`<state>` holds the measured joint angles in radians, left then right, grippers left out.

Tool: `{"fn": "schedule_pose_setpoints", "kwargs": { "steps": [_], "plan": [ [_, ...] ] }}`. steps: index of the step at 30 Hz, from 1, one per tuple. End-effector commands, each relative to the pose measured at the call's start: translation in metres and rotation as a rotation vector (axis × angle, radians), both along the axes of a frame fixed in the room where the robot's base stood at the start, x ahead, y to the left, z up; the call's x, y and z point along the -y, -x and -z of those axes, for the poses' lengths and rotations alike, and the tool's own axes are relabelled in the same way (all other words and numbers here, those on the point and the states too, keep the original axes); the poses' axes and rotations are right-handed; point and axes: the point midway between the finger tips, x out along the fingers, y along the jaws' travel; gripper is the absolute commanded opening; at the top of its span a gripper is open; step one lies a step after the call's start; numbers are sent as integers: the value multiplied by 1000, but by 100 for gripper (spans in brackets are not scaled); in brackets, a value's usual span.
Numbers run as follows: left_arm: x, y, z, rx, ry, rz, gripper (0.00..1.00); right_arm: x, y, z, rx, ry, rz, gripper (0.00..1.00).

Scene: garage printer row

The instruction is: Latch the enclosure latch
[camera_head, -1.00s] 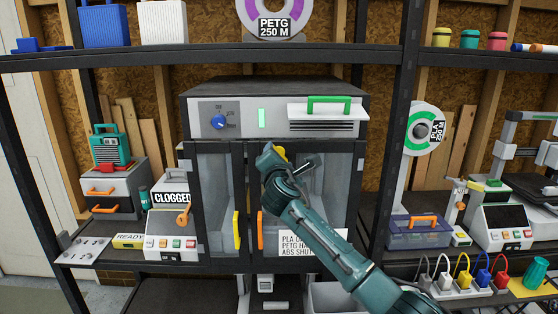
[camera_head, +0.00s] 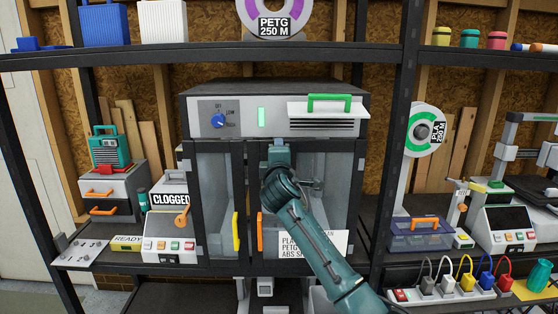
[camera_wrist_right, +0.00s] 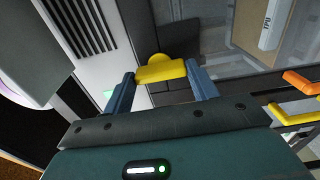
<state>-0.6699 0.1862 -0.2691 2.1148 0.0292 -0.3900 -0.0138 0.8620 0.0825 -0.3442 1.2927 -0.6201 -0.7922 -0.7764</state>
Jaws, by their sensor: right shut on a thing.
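The enclosure (camera_head: 330,88) stands in the middle of the rack with both glass doors looking closed. Its left door has a yellow handle (camera_head: 236,232) and its right door an orange handle (camera_head: 260,231). My right gripper (camera_head: 278,150) is at the top of the doors, near the middle seam, and hides the latch in the head view. In the right wrist view the yellow latch (camera_wrist_right: 160,72) lies between the two blue fingers, and the gripper is shut on it. The latch's exact angle against the doors is hard to tell. My left gripper is not in view.
A green-handled vent flap (camera_head: 329,104) juts out above and right of my gripper. A blue knob (camera_head: 219,121) is on the panel at left. A white label (camera_head: 325,243) is on the right door, near my arm. Rack posts stand on both sides.

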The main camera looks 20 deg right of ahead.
Motion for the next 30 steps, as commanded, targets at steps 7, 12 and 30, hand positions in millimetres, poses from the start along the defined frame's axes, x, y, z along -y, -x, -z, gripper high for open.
{"fn": "schedule_pose_setpoints", "kwargs": {
  "steps": [7, 12, 30],
  "plan": [
    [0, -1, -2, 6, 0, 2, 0, 0, 0, 1, 7, -28, 0, 35],
    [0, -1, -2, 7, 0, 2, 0, 0, 0, 1, 8, -30, 0, 35],
    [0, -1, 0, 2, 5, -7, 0, 0, 0, 0, 8, -28, 0, 80]
  ]
}}
